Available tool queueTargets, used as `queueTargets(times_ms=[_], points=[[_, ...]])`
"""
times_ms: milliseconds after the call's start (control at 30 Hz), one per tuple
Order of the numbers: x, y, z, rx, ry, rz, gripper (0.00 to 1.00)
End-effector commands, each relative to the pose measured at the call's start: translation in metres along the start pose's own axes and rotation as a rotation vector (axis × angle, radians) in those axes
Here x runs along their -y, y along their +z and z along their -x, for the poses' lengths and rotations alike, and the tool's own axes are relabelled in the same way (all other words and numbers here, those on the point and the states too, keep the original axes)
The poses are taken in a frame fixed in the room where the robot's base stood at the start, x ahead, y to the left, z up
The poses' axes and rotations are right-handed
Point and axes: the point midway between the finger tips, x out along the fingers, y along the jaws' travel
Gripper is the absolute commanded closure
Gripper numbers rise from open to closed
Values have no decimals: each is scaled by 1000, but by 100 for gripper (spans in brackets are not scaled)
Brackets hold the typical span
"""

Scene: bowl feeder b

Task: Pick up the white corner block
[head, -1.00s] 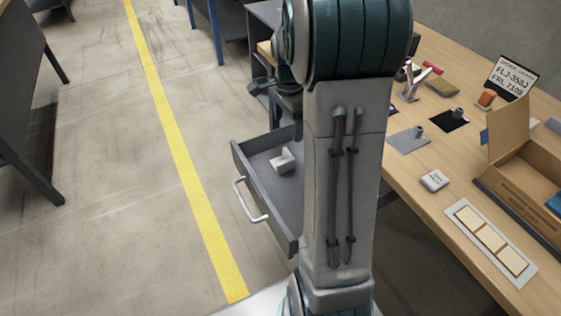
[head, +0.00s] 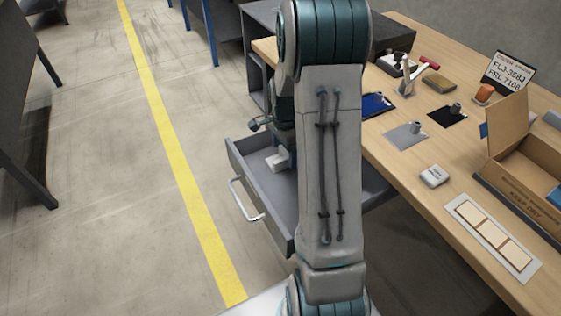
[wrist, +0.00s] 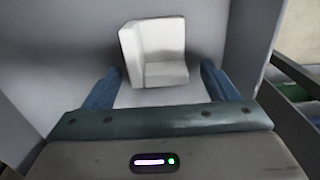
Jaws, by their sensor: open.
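In the wrist view the block (wrist: 160,62) shows an upright back and side with a seat-like lower part. My gripper (wrist: 160,88) is open, its two blue fingers apart, one to each side of the block's near end. The block sits mostly beyond the fingertips. In the head view my arm hides most of the gripper and part of the drawer.
The drawer's walls stand close around the gripper.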

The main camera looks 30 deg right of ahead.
Motion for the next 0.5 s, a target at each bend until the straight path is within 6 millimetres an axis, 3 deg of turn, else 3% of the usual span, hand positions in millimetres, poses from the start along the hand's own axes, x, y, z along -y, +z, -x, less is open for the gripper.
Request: queueTargets(times_ms=[100, 333, 367, 500], points=[[-1, 0, -11, 0, 2, 1, 20], [0, 0, -12, -1, 0, 0, 20], [0, 0, -12, -1, 0, 0, 23], [0, 0, -12, -1, 0, 0, 62]])
